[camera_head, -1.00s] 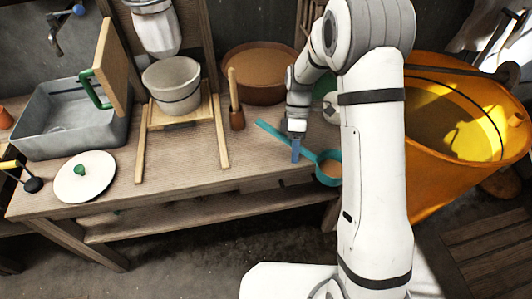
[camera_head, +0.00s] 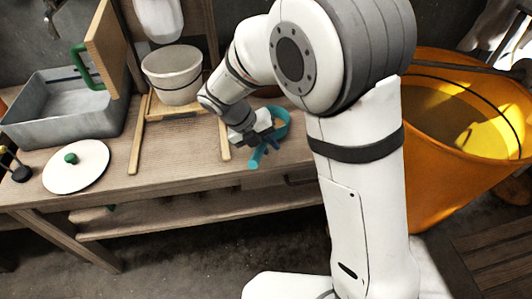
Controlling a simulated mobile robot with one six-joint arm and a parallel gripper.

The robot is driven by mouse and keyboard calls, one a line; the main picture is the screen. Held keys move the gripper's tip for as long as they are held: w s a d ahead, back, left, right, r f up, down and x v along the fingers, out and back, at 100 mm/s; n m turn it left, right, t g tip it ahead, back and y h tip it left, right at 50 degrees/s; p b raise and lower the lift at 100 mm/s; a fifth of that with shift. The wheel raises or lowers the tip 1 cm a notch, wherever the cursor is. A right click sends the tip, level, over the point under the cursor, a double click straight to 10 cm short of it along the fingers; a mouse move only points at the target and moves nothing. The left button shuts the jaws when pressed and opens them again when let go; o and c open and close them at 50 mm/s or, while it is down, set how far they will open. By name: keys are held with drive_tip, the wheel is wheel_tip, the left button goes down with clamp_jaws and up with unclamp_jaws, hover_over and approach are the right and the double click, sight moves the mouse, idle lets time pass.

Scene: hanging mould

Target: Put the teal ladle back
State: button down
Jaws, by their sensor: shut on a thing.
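My gripper (camera_head: 258,147) is shut on the teal ladle (camera_head: 282,121) at its handle, above the right part of the wooden bench. The ladle's round bowl shows to the upper right of the fingers, and a short teal end of the handle sticks out below them. The middle of the handle is hidden by my gripper. I cannot tell how far the ladle is above the bench top.
A grey basin (camera_head: 62,122) with an upright green-handled board (camera_head: 108,45) and a white lid (camera_head: 75,170) are further left. A large orange tub (camera_head: 440,190) stands right. My arm hides the bench's right end.

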wheel_tip(320, 180, down, 4)
drive_tip(key=shift+f, duration=0.1)
idle(0.4)
drive_tip(key=c, duration=1.3)
unclamp_jaws()
